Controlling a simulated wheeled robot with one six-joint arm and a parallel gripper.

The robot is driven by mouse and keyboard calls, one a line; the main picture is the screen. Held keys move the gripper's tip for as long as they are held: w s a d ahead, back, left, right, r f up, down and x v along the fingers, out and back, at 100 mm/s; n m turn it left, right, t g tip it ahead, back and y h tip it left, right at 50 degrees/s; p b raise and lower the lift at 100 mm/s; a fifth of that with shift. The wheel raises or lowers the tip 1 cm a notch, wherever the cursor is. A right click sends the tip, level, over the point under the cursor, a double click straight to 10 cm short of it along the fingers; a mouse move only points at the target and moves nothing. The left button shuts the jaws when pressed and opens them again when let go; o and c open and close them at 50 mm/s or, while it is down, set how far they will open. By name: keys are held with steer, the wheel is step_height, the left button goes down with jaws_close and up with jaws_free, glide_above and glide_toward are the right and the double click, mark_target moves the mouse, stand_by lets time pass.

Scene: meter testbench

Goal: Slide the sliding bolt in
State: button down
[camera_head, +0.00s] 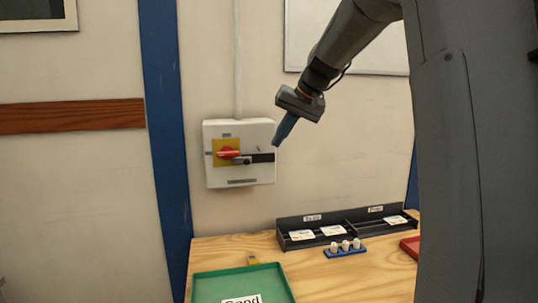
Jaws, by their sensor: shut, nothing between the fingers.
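A white switch box (215,176) is fixed to the wall above the table. It has a red rotary handle (229,153) on a yellow plate (219,145). A dark sliding bolt (262,157) lies horizontally on the box face, to the right of the red handle, with a dark knob (241,160) near its left end. My gripper (276,143) is shut and empty. In the picture its tip is just above the bolt's right end, near the box's right edge. I cannot tell whether it touches the bolt or the box.
A wooden table (340,285) stands below, with a green tray (208,286), a black sorting rack (335,222), a blue holder (346,252) with white pieces, and a red tray (411,244). A blue post (165,130) runs left of the box. The air around the box looks clear.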

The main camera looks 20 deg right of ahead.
steer(key=v, duration=0.3)
steer(key=shift+s+d+r+b, duration=0.1)
steer(key=shift+s+r+b, duration=0.05)
steer(key=shift+r+b, duration=0.15)
steer(key=shift+f, duration=0.1)
steer(key=s+a+f+g+h, duration=0.1)
steer(key=s+a+f, duration=0.1)
steer(key=s+f, duration=0.55)
steer(key=s+a+f+g+h, duration=0.15)
steer(key=s+f, duration=0.25)
steer(key=f, duration=0.6)
steer(key=s+a+f+g, duration=0.1)
steer(key=s+a+f, duration=0.2)
steer(key=s+f, duration=0.35)
steer(key=s+a+f+n+g+h, duration=0.1)
steer(key=s+f+n, duration=0.1)
steer(key=s+f, duration=0.9)
steer(key=shift+s+a, duration=0.35)
steer(key=shift+s, duration=0.1)
